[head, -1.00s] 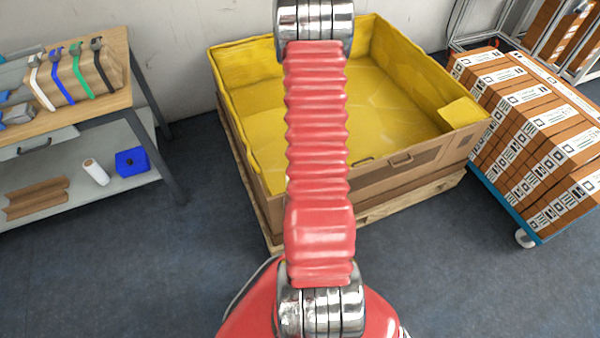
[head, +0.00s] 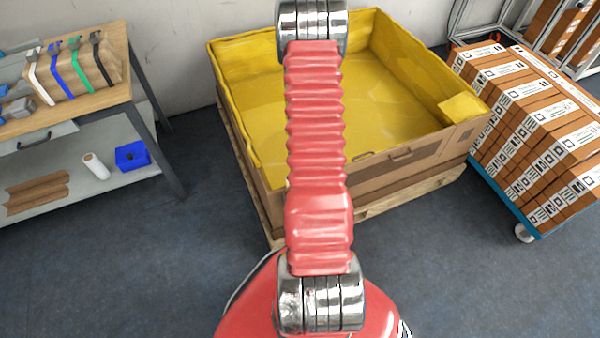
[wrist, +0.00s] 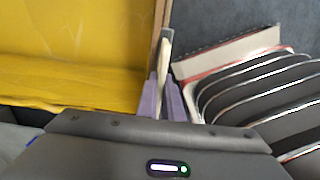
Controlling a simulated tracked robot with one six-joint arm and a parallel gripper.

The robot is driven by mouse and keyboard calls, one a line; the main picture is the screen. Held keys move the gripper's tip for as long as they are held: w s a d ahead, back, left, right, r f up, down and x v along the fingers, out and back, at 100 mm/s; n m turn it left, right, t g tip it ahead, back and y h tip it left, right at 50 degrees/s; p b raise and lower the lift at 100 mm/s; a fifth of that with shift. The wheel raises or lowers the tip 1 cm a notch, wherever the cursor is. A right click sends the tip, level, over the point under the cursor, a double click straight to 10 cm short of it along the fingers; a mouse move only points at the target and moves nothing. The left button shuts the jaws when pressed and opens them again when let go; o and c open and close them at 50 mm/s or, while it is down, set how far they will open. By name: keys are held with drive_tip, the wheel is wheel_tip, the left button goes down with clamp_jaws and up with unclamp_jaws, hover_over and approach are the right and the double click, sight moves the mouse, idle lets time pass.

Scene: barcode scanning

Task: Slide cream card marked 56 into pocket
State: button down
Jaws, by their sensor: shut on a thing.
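In the wrist view, my gripper (wrist: 162,102) has purple fingers shut on a thin, pale cream card (wrist: 164,68). The card stands up between the fingers and shows nearly edge-on, so I cannot read any number on it. A rack of curved, pale-edged dark pockets (wrist: 255,88) is just right of the gripper. The card is left of the rack's pockets and looks apart from them. The head view shows only my arm, with the gripper, card and rack out of sight.
In the head view, a yellow-lined box (head: 370,165) on a pallet stands behind my arm. A cart (head: 500,200) stacked with labelled cartons is at right. Grey floor (head: 130,270) is open in front.

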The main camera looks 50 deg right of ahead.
drive_tip(key=shift+f, duration=0.5)
drive_tip(key=c, duration=1.8)
unclamp_jaws()
drive_tip(key=shift+c, duration=0.2)
drive_tip(key=shift+r, duration=0.1)
wheel_tip(320, 180, up, 14)
drive_tip(key=shift+f, duration=0.25)
